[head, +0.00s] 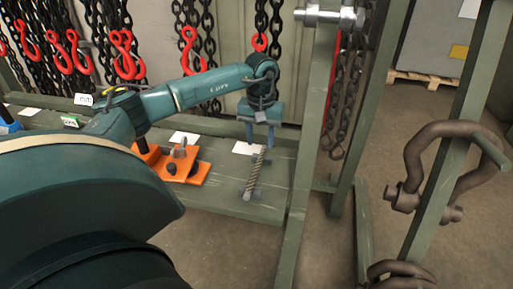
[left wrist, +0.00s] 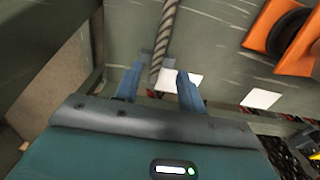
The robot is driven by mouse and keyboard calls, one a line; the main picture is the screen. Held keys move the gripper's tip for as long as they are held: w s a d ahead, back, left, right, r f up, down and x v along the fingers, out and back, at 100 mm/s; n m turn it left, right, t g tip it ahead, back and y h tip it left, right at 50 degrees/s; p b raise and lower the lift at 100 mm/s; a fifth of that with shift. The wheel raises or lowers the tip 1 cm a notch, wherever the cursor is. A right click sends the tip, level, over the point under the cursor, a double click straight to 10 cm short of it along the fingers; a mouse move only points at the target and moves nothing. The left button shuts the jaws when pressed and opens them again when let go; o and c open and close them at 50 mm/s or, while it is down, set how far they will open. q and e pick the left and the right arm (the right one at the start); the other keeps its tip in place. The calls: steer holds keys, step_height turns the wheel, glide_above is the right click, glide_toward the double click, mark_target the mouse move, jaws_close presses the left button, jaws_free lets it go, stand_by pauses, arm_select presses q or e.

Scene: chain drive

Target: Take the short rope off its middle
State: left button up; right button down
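The short rope (head: 254,176) is a grey-brown twisted length on the green bench, running from near my left gripper toward the bench's front edge. Small grey pieces show at its two ends. My left gripper (head: 261,142) points down over the rope's far end, with its blue fingers apart. In the left wrist view, the rope (left wrist: 165,38) runs down toward the space between the open fingers (left wrist: 157,84), and its near end lies by a small grey piece. I see no finger touching it. My right gripper is not in view.
An orange block with a black roller (head: 180,165) stands on the bench left of the rope. White cards (head: 246,148) lie nearby. Chains with red hooks (head: 190,50) hang behind. A green upright post (head: 312,120) and large brown shackles (head: 450,165) stand at the right.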

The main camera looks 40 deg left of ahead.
mark_target(261, 155)
arm_select(q)
steer(key=f, duration=0.4)
steer(key=shift+d+f, duration=0.2)
steer(key=shift+f, duration=0.15)
jaws_close()
